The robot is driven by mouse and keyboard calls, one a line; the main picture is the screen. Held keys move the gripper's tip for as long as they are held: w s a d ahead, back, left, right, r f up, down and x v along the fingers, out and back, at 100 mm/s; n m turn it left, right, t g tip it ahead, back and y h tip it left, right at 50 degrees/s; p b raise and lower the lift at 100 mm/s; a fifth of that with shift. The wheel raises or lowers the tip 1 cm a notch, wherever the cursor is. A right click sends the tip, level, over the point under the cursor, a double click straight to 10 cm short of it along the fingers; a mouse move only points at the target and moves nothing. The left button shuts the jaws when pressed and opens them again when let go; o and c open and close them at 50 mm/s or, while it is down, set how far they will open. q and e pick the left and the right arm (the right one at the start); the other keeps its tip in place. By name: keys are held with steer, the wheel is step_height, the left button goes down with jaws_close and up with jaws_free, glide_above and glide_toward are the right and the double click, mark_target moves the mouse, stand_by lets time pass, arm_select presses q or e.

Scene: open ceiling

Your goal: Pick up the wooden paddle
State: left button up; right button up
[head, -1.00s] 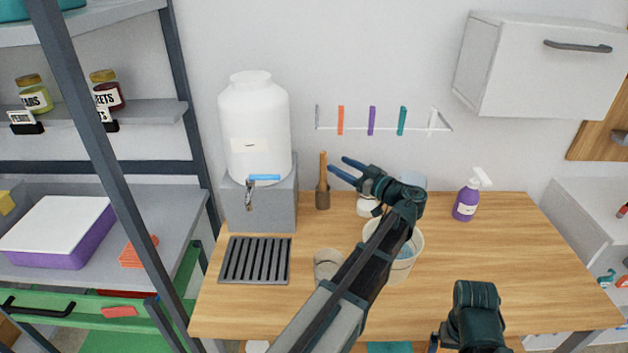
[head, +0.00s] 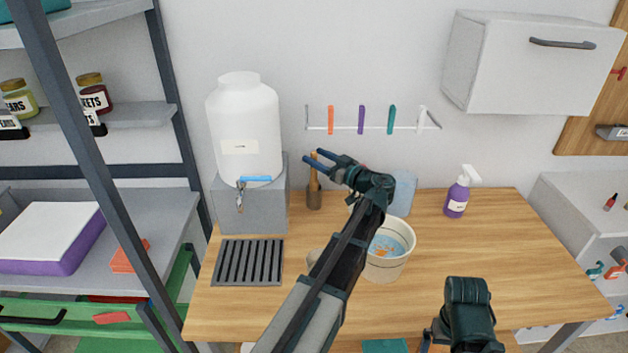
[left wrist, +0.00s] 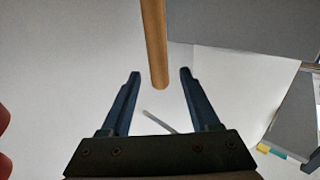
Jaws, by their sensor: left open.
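The wooden paddle (head: 315,181) stands upright at the back of the table, its tan handle up and its lower end in or on a dark brown base (head: 313,199). My left gripper (head: 310,157) is open and empty, its blue fingers at the height of the handle's top. In the left wrist view the handle (left wrist: 155,45) comes down from the top edge, and its end shows between the two open fingertips (left wrist: 159,76). I cannot tell whether a finger touches it. My right arm is at the lower right; its jaws are not clearly visible.
A white water container (head: 245,125) on a grey block (head: 252,209) stands left of the paddle. A bucket (head: 387,262) of water is by my left arm. A purple spray bottle (head: 457,199) stands farther right. Clips hang on a wall rail (head: 375,128). The table's right half is mostly clear.

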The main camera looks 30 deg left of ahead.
arm_select(q)
steer(key=shift+x, duration=0.8)
steer(key=shift+d, duration=0.1)
jaws_close()
steer(key=shift+r, duration=0.15)
